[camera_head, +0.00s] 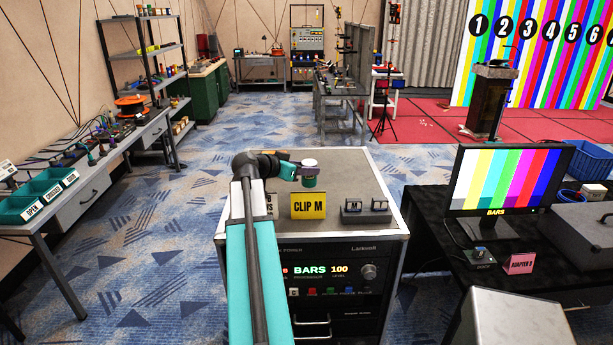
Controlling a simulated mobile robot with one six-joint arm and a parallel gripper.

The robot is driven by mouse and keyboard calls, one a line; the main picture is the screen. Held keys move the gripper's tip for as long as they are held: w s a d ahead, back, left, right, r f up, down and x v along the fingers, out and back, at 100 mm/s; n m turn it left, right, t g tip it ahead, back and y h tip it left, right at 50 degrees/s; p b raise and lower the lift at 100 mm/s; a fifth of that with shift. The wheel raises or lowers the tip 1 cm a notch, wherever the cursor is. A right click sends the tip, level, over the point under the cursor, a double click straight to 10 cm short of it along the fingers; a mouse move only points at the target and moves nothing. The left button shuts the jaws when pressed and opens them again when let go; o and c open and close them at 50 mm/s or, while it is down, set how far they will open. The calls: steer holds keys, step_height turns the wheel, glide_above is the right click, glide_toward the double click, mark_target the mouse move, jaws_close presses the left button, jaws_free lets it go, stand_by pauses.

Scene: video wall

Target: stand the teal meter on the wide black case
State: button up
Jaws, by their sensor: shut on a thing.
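A small teal-green round thing with a white top, which looks like the teal meter (309,181), is at my gripper (298,168) over the grey top of the rack cabinet. My gripper comes in from the left and is shut on it. It looks upright; I cannot tell whether its base touches the cabinet top. A wide, dark, flat case (585,240) lies on the black-covered table at the right, partly cut off by the picture edge. It is probably the wide black case.
The rack cabinet (340,165) carries a yellow CLIP M sign (308,205) and a small two-part grey block (366,207). A colour-bar monitor (507,180), a pink ADAPTER B card (519,263) and a blue crate (588,160) stand around the dark case. Blue carpet lies open at left.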

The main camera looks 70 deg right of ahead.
mark_target(304, 178)
steer(key=shift+f, duration=0.15)
steer(key=shift+f+p, duration=0.6)
steer(key=shift+f, duration=1.15)
steer(key=shift+f, duration=0.15)
steer(key=o, duration=1.2)
steer(key=shift+r, duration=0.2)
steer(key=b+v, duration=0.3)
steer(key=v, duration=0.9)
steer(key=shift+a, duration=0.1)
